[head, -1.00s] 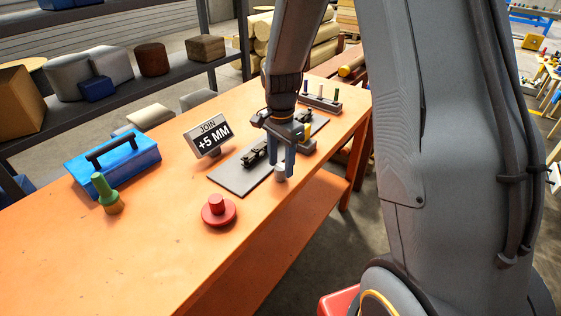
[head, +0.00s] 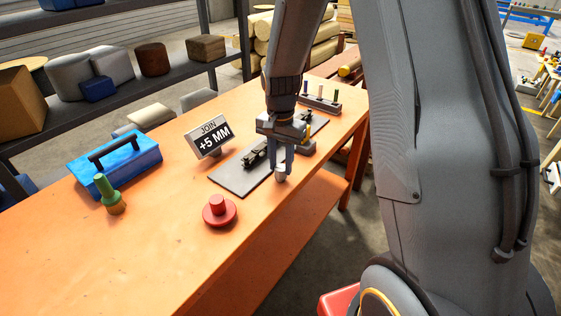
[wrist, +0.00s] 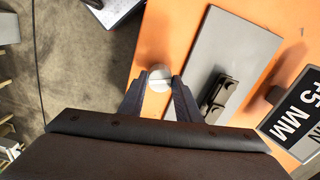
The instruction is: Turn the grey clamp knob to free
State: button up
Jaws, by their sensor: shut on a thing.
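The grey clamp knob (head: 281,171) stands near the front edge of the orange bench. In the wrist view it is a round light-grey knob (wrist: 159,78) with a line across its top. My gripper (head: 281,173) points straight down over it, with a finger on each side. In the wrist view the fingertips of my gripper (wrist: 160,84) are shut on the knob's sides. The lower part of the knob is partly hidden by the fingers in the head view.
A grey plate (head: 236,180) with a dark clamp lies beside the knob. A sign reading "JOIN +5 MM" (head: 209,138), a red knob (head: 218,211), a blue toolbox (head: 115,165) and a green-handled tool (head: 106,190) stand on the bench. The near-left bench top is clear.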

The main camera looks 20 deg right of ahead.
aim_at(281, 167)
jog(key=n, duration=0.3)
jog(key=shift+n+p, duration=0.4)
jog(key=n, duration=0.3)
jog(key=shift+n+p, duration=0.3)
jog(key=n, duration=0.6)
jog(key=shift+p, duration=0.35)
jog(key=o, duration=1.1)
jog(key=shift+c, duration=0.2)
jog(key=shift+r, duration=0.1)
jog(key=shift+r+b, duration=1.05)
jog(key=shift+r, duration=2.8)
